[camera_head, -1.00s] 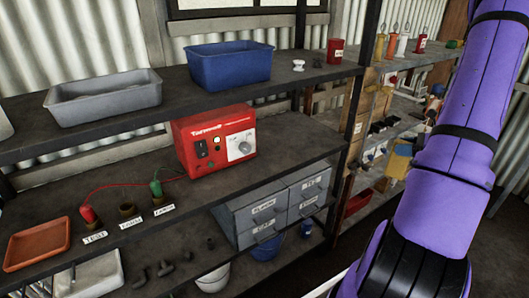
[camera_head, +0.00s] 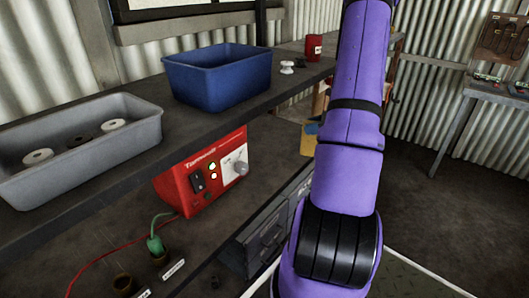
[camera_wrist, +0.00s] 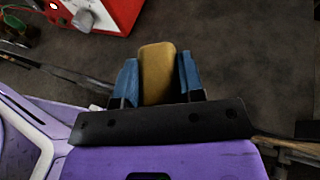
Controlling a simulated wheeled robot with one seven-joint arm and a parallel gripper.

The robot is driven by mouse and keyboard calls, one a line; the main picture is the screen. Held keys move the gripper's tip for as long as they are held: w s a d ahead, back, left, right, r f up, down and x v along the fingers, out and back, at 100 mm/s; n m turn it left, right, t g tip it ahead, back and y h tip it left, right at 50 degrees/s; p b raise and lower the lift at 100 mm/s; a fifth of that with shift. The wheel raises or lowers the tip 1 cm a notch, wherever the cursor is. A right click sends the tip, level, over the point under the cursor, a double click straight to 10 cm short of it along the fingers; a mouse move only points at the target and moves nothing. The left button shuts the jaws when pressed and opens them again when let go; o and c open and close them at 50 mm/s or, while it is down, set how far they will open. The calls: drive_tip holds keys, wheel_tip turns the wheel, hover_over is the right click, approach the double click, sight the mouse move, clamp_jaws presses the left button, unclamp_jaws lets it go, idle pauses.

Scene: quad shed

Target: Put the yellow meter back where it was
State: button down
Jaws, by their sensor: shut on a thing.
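The yellow meter (camera_wrist: 157,72) is between the two blue fingers of my gripper (camera_wrist: 158,80) in the wrist view. My gripper is shut on it, and its rounded end sticks out past the fingertips. The dark grey shelf surface lies behind it in that view; I cannot tell whether the meter touches it. In the head view a small part of the yellow meter (camera_head: 309,143) shows just left of my purple arm, which hides the rest. The place where the meter was is not marked in any view.
A red box (camera_head: 207,177) with a dial stands on the middle shelf, left of my gripper. A blue bin (camera_head: 216,76) and a grey tray (camera_head: 80,148) are on the shelf above. Grey drawers (camera_head: 262,238) sit below. Shelf between red box and meter looks clear.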

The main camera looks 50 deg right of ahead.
drive_tip(key=w+a+f, duration=0.4)
drive_tip(key=w+a, duration=0.5)
drive_tip(key=a, duration=0.1)
drive_tip(key=shift+a+f, duration=0.15)
drive_tip(key=shift+f, duration=0.2)
drive_tip(key=shift+w+f, duration=0.1)
drive_tip(key=shift+f, duration=0.05)
drive_tip(key=c, duration=0.7)
unclamp_jaws()
drive_tip(key=shift+c, duration=0.2)
drive_tip(key=v, duration=1.2)
